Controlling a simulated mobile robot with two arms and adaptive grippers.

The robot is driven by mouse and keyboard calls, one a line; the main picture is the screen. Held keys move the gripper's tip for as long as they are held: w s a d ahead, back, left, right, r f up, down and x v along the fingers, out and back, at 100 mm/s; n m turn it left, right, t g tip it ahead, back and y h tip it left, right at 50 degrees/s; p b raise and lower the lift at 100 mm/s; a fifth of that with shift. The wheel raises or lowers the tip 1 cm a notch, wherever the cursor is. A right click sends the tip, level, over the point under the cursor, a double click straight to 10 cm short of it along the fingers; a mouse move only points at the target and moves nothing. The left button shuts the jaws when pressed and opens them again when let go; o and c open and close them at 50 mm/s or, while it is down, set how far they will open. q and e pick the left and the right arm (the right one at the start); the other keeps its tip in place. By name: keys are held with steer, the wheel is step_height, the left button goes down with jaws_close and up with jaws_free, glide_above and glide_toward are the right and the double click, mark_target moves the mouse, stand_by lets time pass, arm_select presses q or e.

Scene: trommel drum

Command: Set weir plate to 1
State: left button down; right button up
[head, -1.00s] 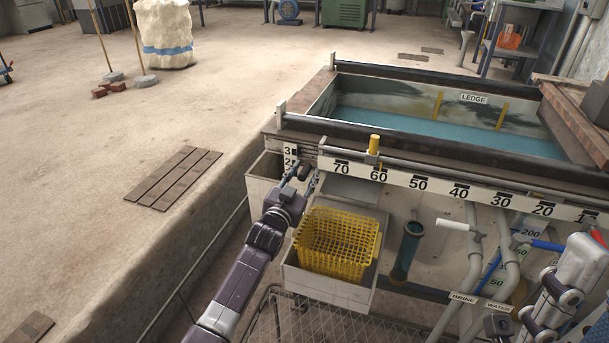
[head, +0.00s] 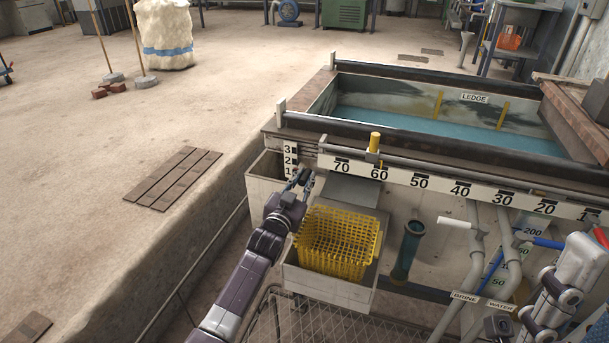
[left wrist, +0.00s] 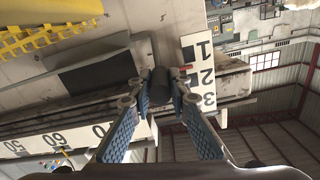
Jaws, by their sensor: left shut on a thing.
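My left gripper (head: 300,180) is at the left front end of the tank, beside the small white scale (head: 290,160) marked 3, 2, 1 from top down. In the left wrist view my left gripper (left wrist: 162,84) has its fingertips on both sides of a dark round handle (left wrist: 160,98), which I take to be the weir plate's. A small red pointer (left wrist: 183,68) beside the handle sits between the 1 and the 2 of the scale (left wrist: 204,70). Most of the plate is hidden. My right arm shows at lower right, but its gripper is out of view.
A yellow basket (head: 337,243) stands in a pale box just right of my left arm. A long scale bar (head: 440,188) with a yellow-topped slider (head: 374,146) runs along the tank front. Pipes and valve handles (head: 456,224) crowd the right.

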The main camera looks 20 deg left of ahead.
arm_select(q)
step_height(320, 180, down, 2)
steer(key=shift+s+f, duration=0.1)
steer(key=shift+f, duration=0.1)
steer(key=c, duration=1.8)
jaws_free()
steer(key=shift+c, duration=0.2)
steer(key=shift+r, duration=0.1)
steer(key=s, duration=1.2)
steer(key=shift+a, duration=0.2)
